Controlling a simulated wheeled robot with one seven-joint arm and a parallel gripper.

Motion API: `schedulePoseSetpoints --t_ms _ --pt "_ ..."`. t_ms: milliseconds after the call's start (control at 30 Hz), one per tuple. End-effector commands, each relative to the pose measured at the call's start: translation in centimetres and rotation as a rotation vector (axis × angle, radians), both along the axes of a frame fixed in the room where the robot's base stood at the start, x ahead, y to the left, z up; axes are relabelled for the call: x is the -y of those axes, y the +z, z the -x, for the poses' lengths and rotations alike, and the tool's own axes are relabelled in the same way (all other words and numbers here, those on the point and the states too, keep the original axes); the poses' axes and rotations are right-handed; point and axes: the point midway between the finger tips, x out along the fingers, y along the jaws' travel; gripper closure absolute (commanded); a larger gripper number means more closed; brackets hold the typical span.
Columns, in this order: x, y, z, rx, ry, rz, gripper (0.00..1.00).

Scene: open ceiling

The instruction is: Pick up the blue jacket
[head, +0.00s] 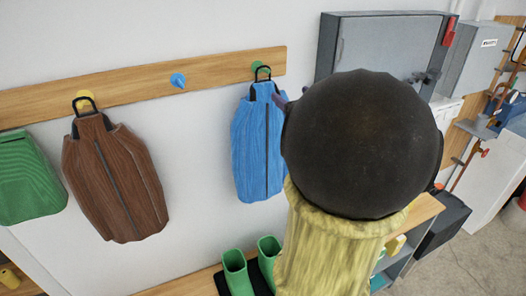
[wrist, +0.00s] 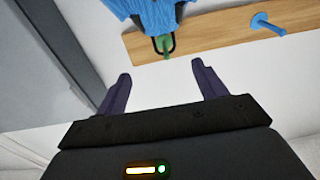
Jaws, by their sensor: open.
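The blue jacket (head: 258,145) hangs by a black loop from a green peg (head: 262,73) on a wooden wall rail. In the wrist view the jacket (wrist: 170,14) shows at the top, cut off by the frame edge, with its loop around the green peg (wrist: 163,44). My gripper (wrist: 160,82) is open, its two dark fingers apart with only white wall seen between them. The jacket and loop lie beyond the fingertips. In the head view my dark round arm part covers most of the gripper; a fingertip (head: 281,99) shows beside the jacket's upper right edge.
A brown jacket (head: 115,175) and a green garment (head: 28,178) hang to the left. A blue peg (head: 178,80) is bare. Green boots (head: 237,270) stand below the blue jacket. A grey cabinet (head: 380,45) is on the wall at right.

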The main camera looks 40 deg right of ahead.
Motion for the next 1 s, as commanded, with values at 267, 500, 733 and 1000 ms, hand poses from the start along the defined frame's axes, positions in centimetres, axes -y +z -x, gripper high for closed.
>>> schedulePoseSetpoints --t_ms 267,500,733,1000 --pt "1.0 0.2 -5.0 0.0 0.002 -0.003 0.3" --pt "1.7 0.1 -8.3 -0.001 0.001 -0.001 0.3" --pt "1.8 0.0 -8.6 0.0 0.0 0.001 0.3" --pt "1.7 0.3 -9.6 0.0 0.002 -0.001 0.3"
